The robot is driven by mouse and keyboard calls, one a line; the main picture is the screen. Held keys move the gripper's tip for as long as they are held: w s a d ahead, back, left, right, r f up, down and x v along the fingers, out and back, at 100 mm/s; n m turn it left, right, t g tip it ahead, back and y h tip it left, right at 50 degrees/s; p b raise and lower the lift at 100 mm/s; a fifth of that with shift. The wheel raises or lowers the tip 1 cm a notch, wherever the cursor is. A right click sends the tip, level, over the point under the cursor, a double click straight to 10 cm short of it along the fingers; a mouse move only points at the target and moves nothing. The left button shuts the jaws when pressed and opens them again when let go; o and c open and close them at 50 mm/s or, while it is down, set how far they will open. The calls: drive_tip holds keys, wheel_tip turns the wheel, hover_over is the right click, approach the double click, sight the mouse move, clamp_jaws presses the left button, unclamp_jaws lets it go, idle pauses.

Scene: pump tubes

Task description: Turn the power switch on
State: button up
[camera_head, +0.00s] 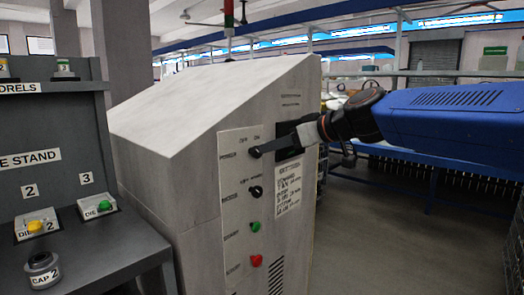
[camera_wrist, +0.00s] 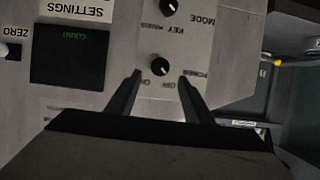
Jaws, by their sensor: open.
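The power switch is a small black knob (camera_wrist: 160,67) on the light panel, with OFF and ON printed beside it. In the wrist view it sits between the two dark fingertips of my gripper (camera_wrist: 160,75), which are apart, one on each side. I cannot tell whether they touch it. A small pale mark shows on the knob, but its setting is too small to read surely. In the head view my gripper (camera_head: 264,150) reaches from the right to the POWER row, and its finger largely hides the knob.
Below power are the black mode knob (camera_head: 255,192), a green button (camera_head: 254,226) and a red button (camera_head: 256,260). The dark count display (camera_wrist: 70,54) is beside them in the wrist view. A grey die stand (camera_head: 60,250) stands left of the cabinet (camera_head: 180,160).

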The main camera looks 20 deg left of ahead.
sight(255, 151)
drive_tip(key=x, duration=0.6)
drive_tip(key=shift+a, duration=0.15)
drive_tip(key=shift+w+f, duration=0.1)
drive_tip(key=shift+w, duration=0.05)
drive_tip(key=shift+c, duration=0.2)
drive_tip(key=c, duration=1)
